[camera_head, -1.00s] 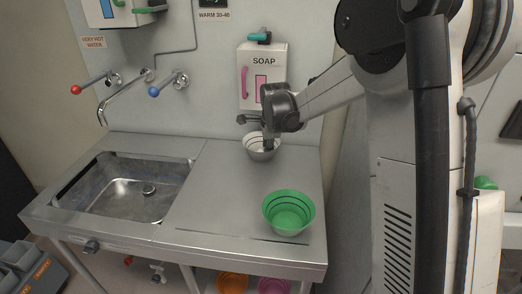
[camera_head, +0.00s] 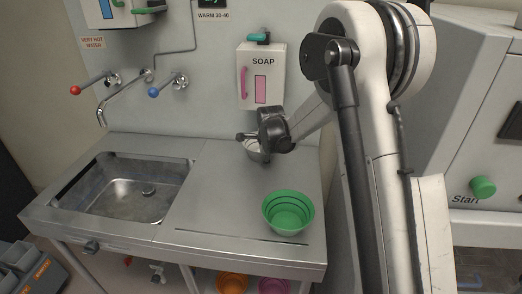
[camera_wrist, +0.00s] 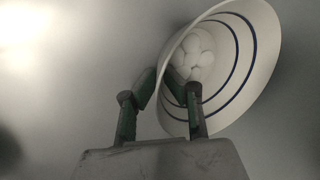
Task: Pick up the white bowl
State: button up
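The white bowl (camera_wrist: 255,50) has dark blue rings inside and fills the upper right of the wrist view. Several rounded white things (camera_wrist: 194,52) show inside it. In the head view the bowl (camera_head: 254,153) is at the back of the steel counter below the soap dispenser, partly hidden by my gripper (camera_head: 264,150). In the wrist view my gripper (camera_wrist: 160,84) has one green-padded finger outside the bowl wall and one inside, with the wall pinched between the pads. I cannot tell whether the bowl touches the counter.
A green bowl (camera_head: 288,212) stands at the counter's (camera_head: 215,205) front right. A sink (camera_head: 125,195) is at the left, with taps above it. The soap dispenser (camera_head: 262,75) hangs on the wall just above the gripper. Orange (camera_head: 232,284) and pink (camera_head: 273,286) bowls show below.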

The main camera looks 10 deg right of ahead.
grip_shut()
